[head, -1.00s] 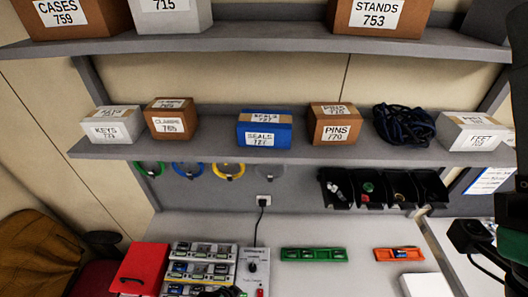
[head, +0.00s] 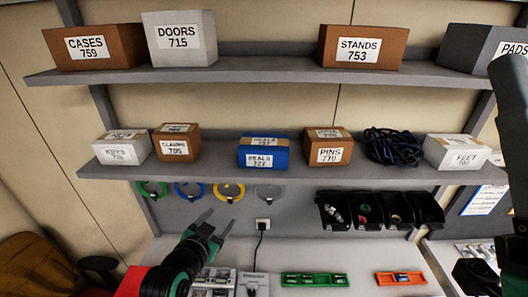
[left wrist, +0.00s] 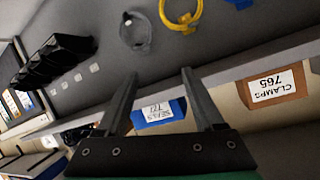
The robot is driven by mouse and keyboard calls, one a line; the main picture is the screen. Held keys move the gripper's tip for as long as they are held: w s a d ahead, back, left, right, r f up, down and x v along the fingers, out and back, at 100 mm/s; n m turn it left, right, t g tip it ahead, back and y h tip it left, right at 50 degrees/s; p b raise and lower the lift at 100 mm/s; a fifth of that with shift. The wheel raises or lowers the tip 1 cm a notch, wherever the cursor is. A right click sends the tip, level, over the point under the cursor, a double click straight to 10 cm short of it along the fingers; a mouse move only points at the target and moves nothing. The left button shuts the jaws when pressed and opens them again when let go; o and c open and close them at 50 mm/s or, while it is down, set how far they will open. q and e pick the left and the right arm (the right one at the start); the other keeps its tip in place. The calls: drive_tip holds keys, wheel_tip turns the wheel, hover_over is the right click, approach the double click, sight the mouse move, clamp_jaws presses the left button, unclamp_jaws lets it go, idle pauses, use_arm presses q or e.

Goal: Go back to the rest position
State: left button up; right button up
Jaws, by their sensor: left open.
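My left gripper (head: 217,221) is open and empty. It is raised over the workbench at lower left centre, in front of the grey back panel below the middle shelf. In the left wrist view its two fingers (left wrist: 160,76) stand apart with nothing held between them. Through the gap that view shows the shelf edge and a blue box (left wrist: 160,113). My right arm shows as a dark upright shape along the right edge of the head view. Its gripper cannot be made out.
Labelled boxes stand on two shelves; the blue seals box (head: 263,155) is on the middle shelf (head: 300,178). Coloured rings (head: 228,190) and black bins (head: 380,209) hang below. A green tray (head: 314,280) and an orange tray (head: 400,278) lie on the bench, partly clear between.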

use_arm(q)
wheel_tip(320, 180, up, 16)
drive_tip(key=s+a+t, duration=0.2)
drive_tip(key=t, duration=0.2)
drive_tip(key=s+a+r+n+t, duration=0.2)
drive_tip(key=s+r+t, duration=0.3)
drive_tip(key=s+r, duration=0.6)
drive_tip(key=s+a+r+n+t, duration=0.2)
drive_tip(key=s+r+t, duration=0.3)
drive_tip(key=s+r, duration=0.6)
wheel_tip(320, 180, up, 4)
drive_tip(key=shift+s+f+n+y, duration=0.25)
drive_tip(key=shift+s+n+y, duration=0.15)
drive_tip(key=shift+n, duration=0.3)
drive_tip(key=shift+f, duration=0.1)
wheel_tip(320, 180, down, 33)
drive_tip(key=b, duration=3.3)
